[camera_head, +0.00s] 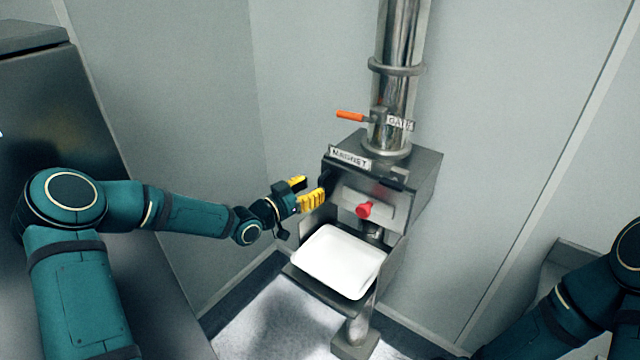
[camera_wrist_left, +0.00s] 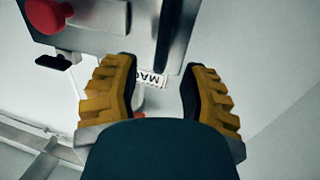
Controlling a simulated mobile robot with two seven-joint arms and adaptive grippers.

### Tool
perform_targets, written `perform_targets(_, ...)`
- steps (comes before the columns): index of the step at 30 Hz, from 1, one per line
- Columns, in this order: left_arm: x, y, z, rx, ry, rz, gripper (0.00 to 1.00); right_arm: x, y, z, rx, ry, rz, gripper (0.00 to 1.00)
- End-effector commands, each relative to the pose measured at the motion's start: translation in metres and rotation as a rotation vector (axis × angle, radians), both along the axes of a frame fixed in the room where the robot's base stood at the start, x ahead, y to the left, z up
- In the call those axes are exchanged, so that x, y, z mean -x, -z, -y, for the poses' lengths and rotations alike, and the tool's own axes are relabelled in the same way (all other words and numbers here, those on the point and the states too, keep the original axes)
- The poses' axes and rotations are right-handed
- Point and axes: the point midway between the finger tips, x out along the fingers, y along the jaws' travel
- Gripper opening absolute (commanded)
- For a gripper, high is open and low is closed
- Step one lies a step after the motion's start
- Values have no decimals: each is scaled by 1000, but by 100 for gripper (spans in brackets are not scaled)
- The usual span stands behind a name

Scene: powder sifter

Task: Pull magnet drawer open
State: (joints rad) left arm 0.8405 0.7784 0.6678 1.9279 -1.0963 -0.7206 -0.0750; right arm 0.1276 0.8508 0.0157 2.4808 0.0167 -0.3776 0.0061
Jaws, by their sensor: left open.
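The magnet drawer has a silver front (camera_head: 384,211) with a red knob (camera_head: 365,210), below the MAGNET label (camera_head: 350,158) on the metal sifter housing (camera_head: 428,185). I cannot tell surely how far the drawer stands out. My left gripper (camera_head: 312,188) is open and empty, left of the knob and apart from it, near the housing's left edge. In the left wrist view, the yellow fingers are spread (camera_wrist_left: 160,82). The label (camera_wrist_left: 152,78) shows upside down and partly hidden between them, and the red knob (camera_wrist_left: 46,16) is at upper left.
A white tray (camera_head: 338,262) rests on a shelf below the drawer. A steel pipe (camera_head: 401,50) with an orange-handled valve (camera_head: 351,116) rises above the housing. A dark cabinet (camera_head: 45,110) stands at left. Grey walls are close behind. Part of my right arm shows at the right edge.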

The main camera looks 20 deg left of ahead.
Motion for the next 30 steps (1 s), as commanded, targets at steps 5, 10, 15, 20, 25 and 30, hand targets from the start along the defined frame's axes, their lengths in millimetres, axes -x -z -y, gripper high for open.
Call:
perform_targets(5, -21, 0, 13, 2, 1, 0, 43, 0, -1, 0, 0, 0, 0, 47)
perform_targets(10, -29, 0, 18, 1, 1, -1, 43, 0, -1, 0, 0, 0, 0, 47)
perform_targets(15, -30, 0, 19, 0, 0, -1, 43, 0, -1, 0, 0, 0, 0, 47)
perform_targets(20, -30, 0, 19, 0, 0, -1, 36, 0, -1, 0, 0, 0, 0, 47)
perform_targets(25, -30, 0, 19, 0, 0, -1, 0, 0, -1, 0, 0, 0, 0, 47)
perform_targets(30, -29, 0, 19, -1, 1, -1, 0, 0, -1, 0, 0, 0, 0, 47)
